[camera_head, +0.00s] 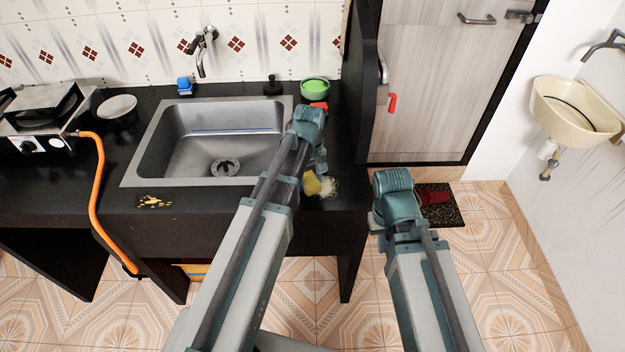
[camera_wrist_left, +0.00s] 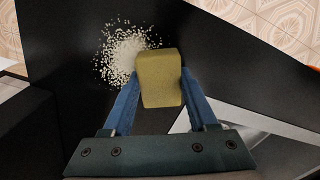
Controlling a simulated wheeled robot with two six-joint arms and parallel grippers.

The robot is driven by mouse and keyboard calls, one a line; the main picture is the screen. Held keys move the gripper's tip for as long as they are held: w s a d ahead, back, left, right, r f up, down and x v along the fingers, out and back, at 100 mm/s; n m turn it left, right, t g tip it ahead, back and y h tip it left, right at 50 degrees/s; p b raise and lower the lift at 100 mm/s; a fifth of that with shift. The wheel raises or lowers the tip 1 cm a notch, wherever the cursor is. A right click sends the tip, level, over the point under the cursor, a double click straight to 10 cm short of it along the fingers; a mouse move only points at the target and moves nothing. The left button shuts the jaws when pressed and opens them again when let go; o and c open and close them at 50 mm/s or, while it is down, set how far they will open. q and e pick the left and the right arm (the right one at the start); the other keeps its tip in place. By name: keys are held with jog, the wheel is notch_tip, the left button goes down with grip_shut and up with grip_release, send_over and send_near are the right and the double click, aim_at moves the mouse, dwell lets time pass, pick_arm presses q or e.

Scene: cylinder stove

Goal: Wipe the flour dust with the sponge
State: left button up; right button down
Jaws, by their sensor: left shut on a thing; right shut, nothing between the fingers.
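The yellow sponge (camera_head: 312,183) is at the right end of the black counter in the head view. In the left wrist view the sponge (camera_wrist_left: 160,78) sits between the two blue fingers of my left gripper (camera_wrist_left: 158,88), which is shut on it. The flour dust (camera_wrist_left: 124,55) is a pale speckled patch on the black counter, just beside the sponge and partly behind it. The flour (camera_head: 329,187) also shows right of the sponge in the head view. Whether the sponge touches the counter I cannot tell. My right gripper (camera_head: 378,222) is away from the counter, its fingers mostly hidden by its wrist.
A steel sink (camera_head: 160,150) lies left of the flour. A green bowl (camera_head: 315,90) and a dark soap bottle (camera_head: 272,86) stand behind. A yellow-brown spill (camera_head: 155,201) is on the counter's front left. A stove (camera_head: 40,118) with an orange hose (camera_head: 98,190) is farther left.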

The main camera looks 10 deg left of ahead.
aim_at(337, 182)
pick_arm(q)
jog(key=shift+w+a, duration=0.15)
jog(key=shift+w, duration=0.65)
jog(key=shift+w+d, duration=0.25)
jog(key=shift+d, duration=0.8)
jog(key=shift+w+d, duration=0.25)
jog(key=shift+d, duration=0.75)
jog(key=shift+w+d+r, duration=0.1)
jog(key=shift+w+d, duration=0.2)
jog(key=shift+d, duration=0.65)
jog(key=shift+w+d, duration=0.25)
jog(key=shift+d, duration=0.65)
notch_tip(337, 182, up, 6)
jog(key=p, duration=0.6)
